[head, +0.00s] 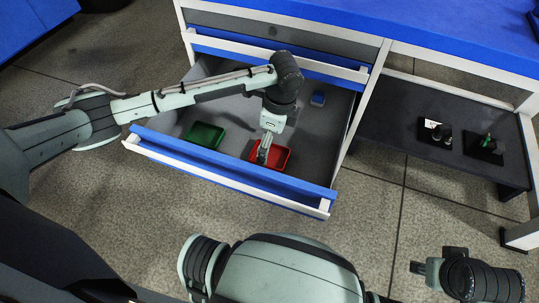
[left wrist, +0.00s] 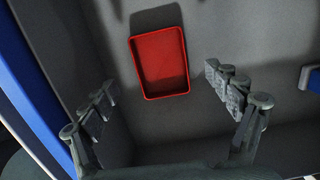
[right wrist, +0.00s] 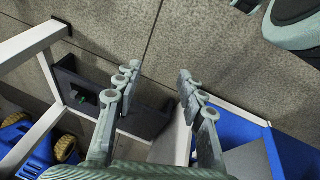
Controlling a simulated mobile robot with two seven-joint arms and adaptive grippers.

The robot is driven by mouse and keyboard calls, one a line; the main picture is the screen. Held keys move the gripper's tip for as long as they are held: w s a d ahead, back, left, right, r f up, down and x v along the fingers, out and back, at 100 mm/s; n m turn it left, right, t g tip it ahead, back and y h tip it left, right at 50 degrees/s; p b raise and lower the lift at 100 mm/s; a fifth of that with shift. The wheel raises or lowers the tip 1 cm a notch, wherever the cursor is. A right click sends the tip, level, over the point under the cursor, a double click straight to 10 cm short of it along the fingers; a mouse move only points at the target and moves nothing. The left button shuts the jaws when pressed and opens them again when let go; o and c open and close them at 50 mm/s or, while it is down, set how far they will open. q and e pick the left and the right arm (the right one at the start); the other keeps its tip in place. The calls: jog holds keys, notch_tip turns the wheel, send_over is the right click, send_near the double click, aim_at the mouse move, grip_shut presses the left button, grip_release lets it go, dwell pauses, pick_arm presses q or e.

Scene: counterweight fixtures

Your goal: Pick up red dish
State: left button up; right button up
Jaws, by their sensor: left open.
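The red dish (head: 279,155) is a shallow rectangular tray on the floor of the open drawer, near its front wall. In the left wrist view the red dish (left wrist: 162,65) lies flat and empty, ahead of and between the open fingers. My left gripper (head: 263,158) points down over the dish in the head view and hides part of it. In the left wrist view my left gripper (left wrist: 162,92) is open with nothing between its fingers. My right gripper (right wrist: 158,75) is open and empty, away from the drawer.
A green dish (head: 205,135) lies left of the red one in the drawer (head: 230,175). A small blue block (head: 318,99) sits at the back right. The drawer's raised front wall and sides surround them. Right of the drawer, a dark shelf (head: 400,125) holds two small black fixtures (head: 484,150).

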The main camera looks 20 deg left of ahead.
aim_at(269, 157)
pick_arm(q)
notch_tip(269, 157, down, 4)
jog(key=shift+f+b, duration=0.1)
jog(key=shift+b, duration=0.25)
jog(key=shift+a+f, duration=0.1)
jog(key=shift+f, duration=0.05)
jog(key=c, duration=1.5)
pick_arm(e)
jog(key=shift+v, duration=0.9)
pick_arm(q)
jog(key=shift+o, duration=0.2)
pick_arm(e)
jog(key=shift+d, duration=0.2)
